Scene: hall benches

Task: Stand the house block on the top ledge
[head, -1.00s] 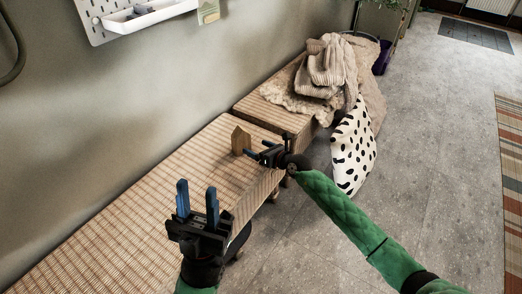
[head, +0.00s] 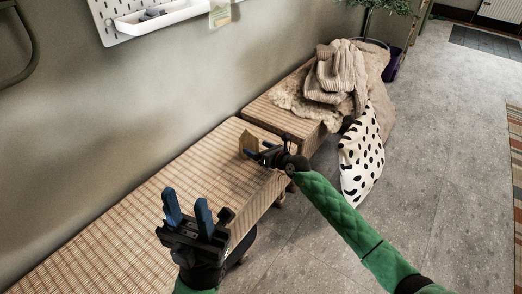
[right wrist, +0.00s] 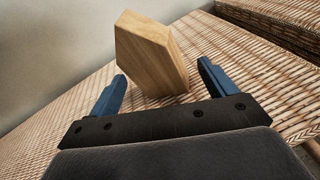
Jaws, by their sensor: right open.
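The house block (head: 250,140) is plain wood with a pointed top. It stands on the near woven bench (head: 206,160), close to its far end. My right gripper (head: 257,151) is open just in front of the block. In the right wrist view the block (right wrist: 150,55) looks tilted and stands just beyond and partly between the open fingertips (right wrist: 161,72), not gripped. My left gripper (head: 187,198) is open and empty, fingers pointing up, above the near bench. I cannot tell which surface is the top ledge.
A second woven bench (head: 263,111) adjoins the near one and bears blankets (head: 337,75). A spotted cushion (head: 361,155) leans against it. A white tray (head: 160,14) hangs on a wall pegboard. The near bench is mostly clear.

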